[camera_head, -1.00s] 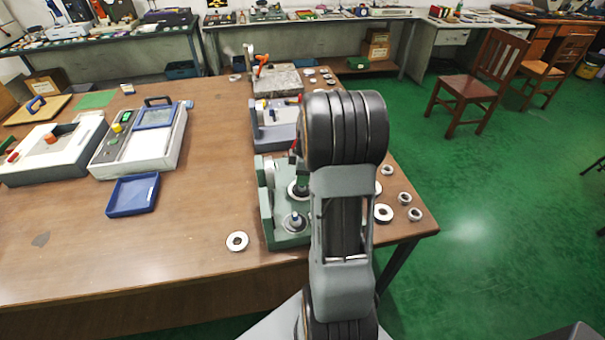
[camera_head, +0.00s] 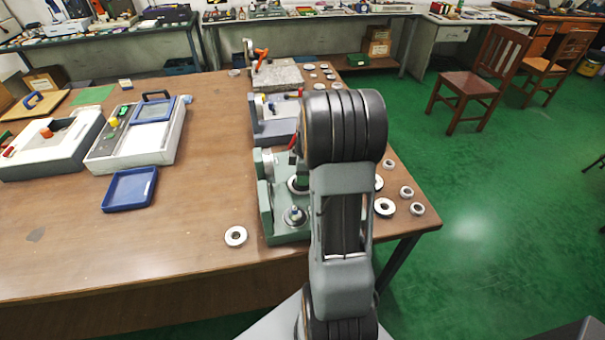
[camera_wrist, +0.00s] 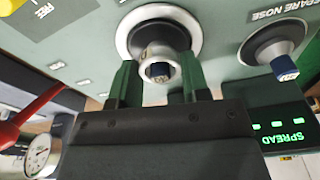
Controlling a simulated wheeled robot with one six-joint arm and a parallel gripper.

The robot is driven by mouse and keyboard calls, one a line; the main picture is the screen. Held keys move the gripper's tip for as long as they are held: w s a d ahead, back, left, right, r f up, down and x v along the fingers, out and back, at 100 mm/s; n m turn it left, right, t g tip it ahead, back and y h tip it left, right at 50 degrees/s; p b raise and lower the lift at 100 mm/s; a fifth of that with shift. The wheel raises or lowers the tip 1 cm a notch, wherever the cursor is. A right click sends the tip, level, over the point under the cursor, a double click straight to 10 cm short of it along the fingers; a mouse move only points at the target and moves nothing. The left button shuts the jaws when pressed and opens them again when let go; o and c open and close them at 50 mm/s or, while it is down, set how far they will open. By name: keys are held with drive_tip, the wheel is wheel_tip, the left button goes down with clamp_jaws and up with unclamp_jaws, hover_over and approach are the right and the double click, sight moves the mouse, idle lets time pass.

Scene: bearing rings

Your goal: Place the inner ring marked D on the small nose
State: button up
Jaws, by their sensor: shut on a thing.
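In the wrist view my gripper (camera_wrist: 158,78) is shut on a pale metal ring (camera_wrist: 146,58), with one green finger on each side. The ring appears to surround a nose with a dark blue tip (camera_wrist: 160,71). I cannot tell how far down it sits, and no D is readable on it. A broad light flange (camera_wrist: 124,38) lies behind the ring. A second blue-tipped nose, labelled spare nose (camera_wrist: 284,60), stands bare to the right. In the head view the green fixture (camera_head: 265,212) is partly hidden by my arm, which also hides my gripper.
A loose ring (camera_head: 235,236) lies left of the fixture; several more (camera_head: 384,208) lie right of it near the table edge. A blue tray (camera_head: 130,190) lies to the left.

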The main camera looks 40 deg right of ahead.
drive_tip(key=shift+f+b, duration=0.5)
drive_tip(key=shift+f, duration=0.2)
drive_tip(key=o, duration=1)
wheel_tip(320, 180, up, 14)
drive_tip(key=s+d, duration=0.1)
drive_tip(key=shift+d, duration=0.15)
drive_tip(key=shift+f, duration=0.15)
